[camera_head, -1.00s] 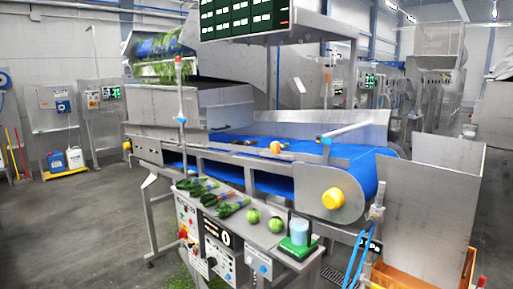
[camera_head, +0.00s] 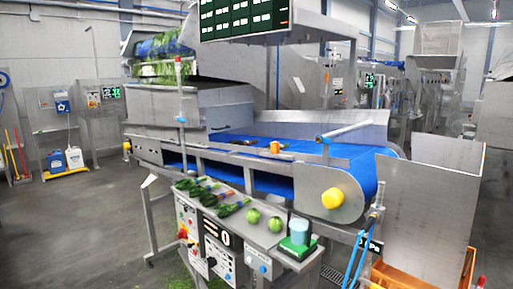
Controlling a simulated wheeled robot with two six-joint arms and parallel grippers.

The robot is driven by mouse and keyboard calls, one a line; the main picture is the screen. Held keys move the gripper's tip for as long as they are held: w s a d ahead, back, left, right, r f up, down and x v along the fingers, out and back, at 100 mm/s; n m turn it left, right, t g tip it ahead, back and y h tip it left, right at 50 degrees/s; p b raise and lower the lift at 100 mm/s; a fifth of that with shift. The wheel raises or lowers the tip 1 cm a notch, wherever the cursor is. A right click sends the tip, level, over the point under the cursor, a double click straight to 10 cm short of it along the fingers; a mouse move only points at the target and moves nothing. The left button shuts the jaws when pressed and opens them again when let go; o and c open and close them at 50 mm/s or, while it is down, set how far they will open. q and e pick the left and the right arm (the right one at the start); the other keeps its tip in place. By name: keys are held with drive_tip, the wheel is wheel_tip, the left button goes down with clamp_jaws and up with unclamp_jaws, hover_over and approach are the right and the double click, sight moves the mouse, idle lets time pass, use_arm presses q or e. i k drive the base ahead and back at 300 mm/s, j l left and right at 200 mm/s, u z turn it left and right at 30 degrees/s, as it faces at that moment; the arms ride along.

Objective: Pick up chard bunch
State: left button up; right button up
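Several dark green leafy bunches lie side by side on the grey steel ledge (camera_head: 268,237) in front of the conveyor. One bunch (camera_head: 233,207) lies nearest the two round green vegetables. Another bunch (camera_head: 209,198) with pale orange-red stems lies to its left, and a further bunch (camera_head: 186,183) lies at the far left end. They are small here, and I cannot tell for certain which is chard. A dark, long item (camera_head: 243,142) lies on the blue belt (camera_head: 310,150). Neither of my grippers is in view.
Two round green vegetables (camera_head: 253,216) and a green scale-like box with a pale blue cup (camera_head: 299,229) sit on the ledge's right. An orange item (camera_head: 276,147) is on the belt. A steel bin (camera_head: 430,215) stands right.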

sight(238, 142)
drive_tip(key=i+j+z, duration=0.1)
drive_tip(key=i+j, duration=0.15)
drive_tip(key=i+j+z, duration=0.15)
drive_tip(key=j, duration=0.3)
drive_tip(key=i+j+z, duration=0.1)
drive_tip(key=i+j, duration=0.2)
drive_tip(key=i+j+z, duration=0.15)
drive_tip(key=j, duration=0.3)
drive_tip(key=i, duration=0.05)
